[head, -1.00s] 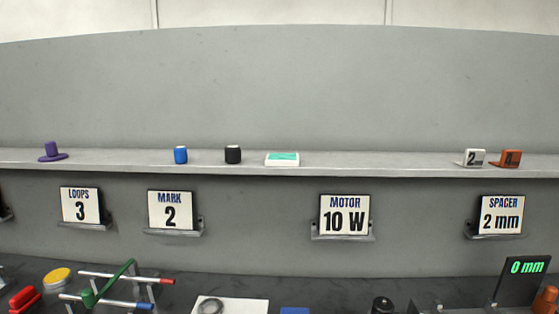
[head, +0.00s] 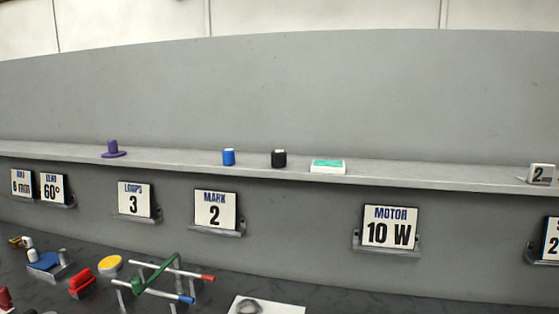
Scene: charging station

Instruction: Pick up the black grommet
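No object in the head view can be named for certain as the black grommet. A dark grey ring (head: 248,307) lies on a white sheet (head: 285,309) on the counter, cut off by the bottom edge. Neither of my grippers is in view.
A purple piece (head: 113,149) and a white-and-green block (head: 328,166) are on the shelf. A rack with red and blue-ended bars (head: 160,278), a yellow disc (head: 110,264) and a red piece (head: 82,284) stand on the dark counter.

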